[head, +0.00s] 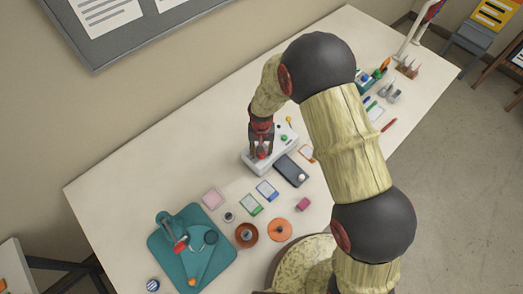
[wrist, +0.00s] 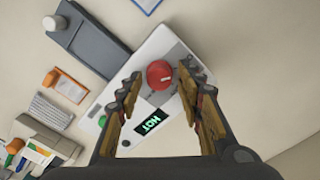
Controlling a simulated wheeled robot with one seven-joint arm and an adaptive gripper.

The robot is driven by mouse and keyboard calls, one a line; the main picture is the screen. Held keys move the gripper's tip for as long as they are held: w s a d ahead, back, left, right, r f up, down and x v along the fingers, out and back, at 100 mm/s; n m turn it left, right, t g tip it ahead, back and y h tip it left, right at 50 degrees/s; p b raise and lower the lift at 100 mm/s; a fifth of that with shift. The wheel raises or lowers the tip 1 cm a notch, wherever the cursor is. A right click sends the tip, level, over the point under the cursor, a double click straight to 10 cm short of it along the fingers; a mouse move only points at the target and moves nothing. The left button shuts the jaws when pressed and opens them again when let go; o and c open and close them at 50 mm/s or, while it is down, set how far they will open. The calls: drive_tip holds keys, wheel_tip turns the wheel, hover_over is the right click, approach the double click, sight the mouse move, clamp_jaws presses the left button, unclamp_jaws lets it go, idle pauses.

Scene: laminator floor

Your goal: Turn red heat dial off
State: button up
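The red heat dial (wrist: 159,74) is a round knob on top of the white laminator (wrist: 125,85). A dark display (wrist: 152,121) beside the dial reads "HOT" in green letters. In the head view the laminator (head: 284,147) stands mid-table, and the dial (head: 261,154) shows partly below my fingers. My gripper (wrist: 161,76) is open, pointing down over the laminator. One finger is on each side of the dial, with a visible gap on both sides. How far the fingertips are above the laminator's top is hard to tell.
A dark tray (head: 290,169) bearing a white cylinder adjoins the laminator. The table between laminator and wall is clear.

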drive_tip(key=shift+o, duration=0.6)
drive_tip(key=shift+r, duration=0.1)
wheel_tip(320, 180, up, 12)
idle(0.6)
